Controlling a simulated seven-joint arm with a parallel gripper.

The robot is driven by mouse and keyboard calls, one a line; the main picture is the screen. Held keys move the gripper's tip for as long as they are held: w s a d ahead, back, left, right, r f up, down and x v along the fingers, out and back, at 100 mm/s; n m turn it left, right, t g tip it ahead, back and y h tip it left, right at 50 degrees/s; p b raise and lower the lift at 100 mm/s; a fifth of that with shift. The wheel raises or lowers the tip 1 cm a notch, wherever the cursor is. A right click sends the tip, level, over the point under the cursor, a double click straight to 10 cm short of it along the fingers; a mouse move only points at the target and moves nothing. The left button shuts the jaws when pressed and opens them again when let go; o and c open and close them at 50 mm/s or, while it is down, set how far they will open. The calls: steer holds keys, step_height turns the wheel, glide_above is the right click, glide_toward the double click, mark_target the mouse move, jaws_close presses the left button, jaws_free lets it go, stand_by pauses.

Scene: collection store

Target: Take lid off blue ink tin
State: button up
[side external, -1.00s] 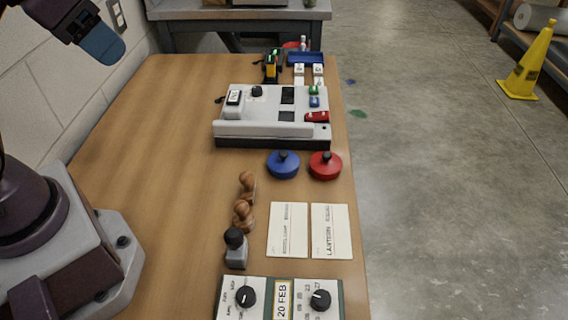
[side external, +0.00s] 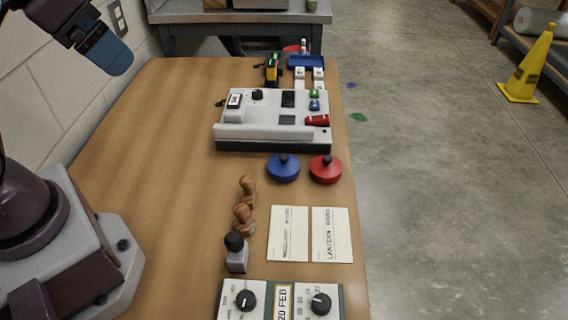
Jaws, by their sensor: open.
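The blue ink tin (side external: 283,172) stands on the table just in front of the grey-white machine. It is round, and its blue lid with a black knob (side external: 284,159) sits on top. A matching red tin (side external: 326,172) stands close on its right. My gripper (side external: 108,54) shows at the top left as a dark body with a blue end, high up and well away from the blue tin. It is open and nothing shows in it. Its two fingers overlap from this side.
The white machine (side external: 270,112) stands behind the tins. Two printed cards (side external: 288,234), wooden-handled stamps (side external: 243,217), a black-knobbed stamp (side external: 236,252) and a dial date box (side external: 283,300) lie in front. The left of the wooden table (side external: 150,150) is clear.

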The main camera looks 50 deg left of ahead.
steer(key=m+g, duration=0.6)
steer(key=m, duration=1.2)
glide_above(284, 156)
step_height(284, 156, down, 20)
steer(key=f, duration=0.7)
steer(key=shift+a+f, duration=0.2)
steer(key=shift+f, duration=0.15)
steer(key=shift+d+f, duration=0.2)
steer(key=shift+f, duration=2.45)
steer(key=c, duration=1.1)
